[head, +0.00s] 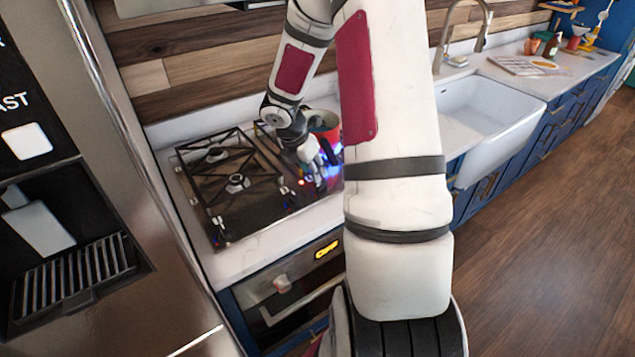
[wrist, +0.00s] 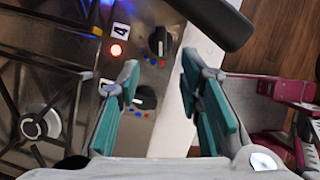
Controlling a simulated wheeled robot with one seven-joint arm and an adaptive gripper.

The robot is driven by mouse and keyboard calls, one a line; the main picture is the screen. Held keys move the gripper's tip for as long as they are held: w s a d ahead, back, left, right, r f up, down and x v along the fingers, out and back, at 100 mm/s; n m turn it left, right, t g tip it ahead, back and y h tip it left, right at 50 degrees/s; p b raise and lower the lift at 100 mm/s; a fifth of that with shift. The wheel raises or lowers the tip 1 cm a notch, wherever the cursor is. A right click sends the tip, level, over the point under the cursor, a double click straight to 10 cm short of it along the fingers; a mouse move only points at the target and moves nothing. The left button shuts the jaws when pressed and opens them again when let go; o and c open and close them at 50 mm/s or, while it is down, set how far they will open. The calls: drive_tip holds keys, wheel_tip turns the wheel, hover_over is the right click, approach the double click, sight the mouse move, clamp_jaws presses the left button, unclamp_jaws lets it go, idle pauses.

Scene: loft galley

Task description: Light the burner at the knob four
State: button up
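The label "4" (wrist: 120,30) sits on the cooktop in the wrist view, beside a lit red light (wrist: 115,50). A dark knob (wrist: 158,41) stands next to them, just beyond my fingertips. My gripper (wrist: 160,78) is open, its teal pads apart with nothing held between them. A second dark knob (wrist: 145,97) shows between the fingers, close to the left one. In the head view my gripper (head: 318,178) is at the cooktop's right front, partly hidden by my arm. A blue glow (head: 331,173) shows beside it; its source is partly hidden.
A red pot (head: 325,122) stands at the cooktop's back right, partly behind my arm. A thick black bar, perhaps a handle (wrist: 213,18), crosses the top of the wrist view near the fingers. Black grates (head: 225,170) cover the left. A white sink (head: 485,110) lies right.

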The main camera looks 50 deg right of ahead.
sight(319, 185)
drive_tip(key=x, duration=0.7)
drive_tip(key=shift+d+f, duration=0.2)
drive_tip(key=shift+f, duration=0.1)
clamp_jaws()
